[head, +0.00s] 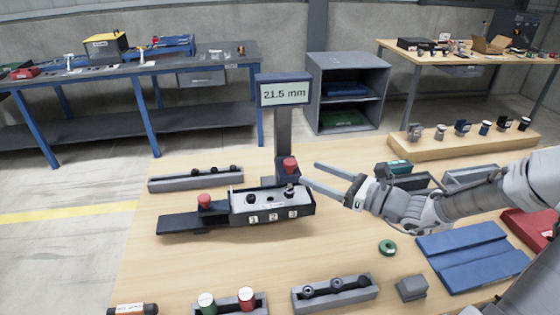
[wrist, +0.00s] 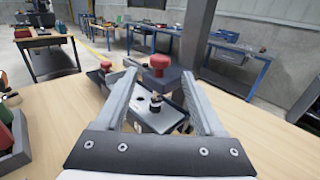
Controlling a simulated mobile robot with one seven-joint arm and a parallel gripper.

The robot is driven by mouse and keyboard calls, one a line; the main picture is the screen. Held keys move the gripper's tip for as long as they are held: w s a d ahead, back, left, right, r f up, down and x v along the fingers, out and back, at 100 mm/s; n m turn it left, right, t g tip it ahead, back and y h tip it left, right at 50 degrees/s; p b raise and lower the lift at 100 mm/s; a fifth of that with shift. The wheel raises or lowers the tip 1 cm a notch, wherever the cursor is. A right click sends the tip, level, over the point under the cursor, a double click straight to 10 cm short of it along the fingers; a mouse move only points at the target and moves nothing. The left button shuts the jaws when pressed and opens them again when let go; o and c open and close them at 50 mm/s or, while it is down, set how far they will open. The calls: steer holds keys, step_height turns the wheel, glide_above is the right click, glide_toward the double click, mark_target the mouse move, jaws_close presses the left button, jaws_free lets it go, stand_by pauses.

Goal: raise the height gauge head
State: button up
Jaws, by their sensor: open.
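The height gauge stands on the wooden table with a dark column (head: 283,130) and a display (head: 285,94) reading 21.5 mm. Its dark head (head: 287,178) sits low on the column and carries a red knob (head: 290,165). My gripper (head: 310,175) is open and empty, just right of the head, with its fingers pointing left toward it. In the wrist view the red knob (wrist: 163,72) shows between the open fingers, beyond their tips and apart from them. A grey fixture block (head: 270,199) numbered 1, 2, 3 lies below, with small dark parts on it.
A second red knob (head: 204,200) sits on the dark slide (head: 185,222) at left. A grey rail (head: 195,180) lies behind it. Trays with parts lie at the front, including a holder (head: 335,292). A green ring (head: 387,247) and blue tray (head: 470,250) lie right.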

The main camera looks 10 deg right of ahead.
mark_target(285, 162)
steer(key=b+x, duration=0.1)
steer(key=x, duration=0.9)
steer(key=shift+w+a, duration=0.25)
steer(key=shift+w, duration=0.05)
jaws_close()
stand_by(0.9)
